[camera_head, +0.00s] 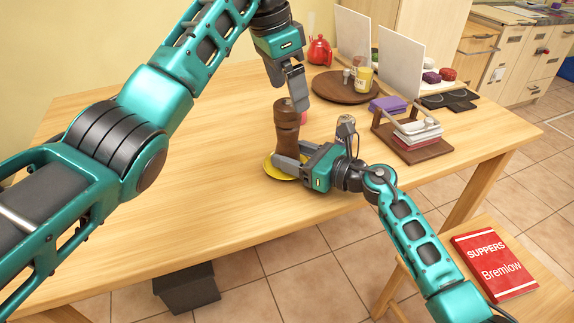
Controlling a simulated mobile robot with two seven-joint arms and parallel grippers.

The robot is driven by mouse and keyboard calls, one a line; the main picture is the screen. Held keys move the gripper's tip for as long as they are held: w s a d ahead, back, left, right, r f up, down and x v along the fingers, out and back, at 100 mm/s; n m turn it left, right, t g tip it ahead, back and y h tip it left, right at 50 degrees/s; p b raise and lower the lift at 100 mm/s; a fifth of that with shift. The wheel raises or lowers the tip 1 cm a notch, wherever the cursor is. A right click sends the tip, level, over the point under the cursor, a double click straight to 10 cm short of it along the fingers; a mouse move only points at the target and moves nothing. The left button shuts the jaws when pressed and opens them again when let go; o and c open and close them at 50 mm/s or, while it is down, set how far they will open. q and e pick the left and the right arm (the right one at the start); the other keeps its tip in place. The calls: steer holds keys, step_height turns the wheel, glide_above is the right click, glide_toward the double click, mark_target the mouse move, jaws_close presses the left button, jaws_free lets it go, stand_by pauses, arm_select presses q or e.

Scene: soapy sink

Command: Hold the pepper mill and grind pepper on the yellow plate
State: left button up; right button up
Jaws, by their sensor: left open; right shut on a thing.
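The brown pepper mill (286,127) stands upright on or just above the yellow plate (272,169), which lies on the wooden table. My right gripper (285,164) is shut on the lower part of the mill. It hides much of the plate's right side. My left gripper (296,90) is open and points down at the top of the mill, just above and beside it. Whether its fingers touch the mill cannot be told.
The table (180,190) is bare to the left. Behind are a round brown tray (333,93) with a yellow jar (363,80), a red teapot (319,51) and a napkin holder (412,150). A red book (494,264) lies on a chair at the lower right.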

arm_select(q)
steer(key=shift+r, duration=0.7)
arm_select(e)
steer(key=o, duration=0.9)
steer(key=shift+o, duration=0.2)
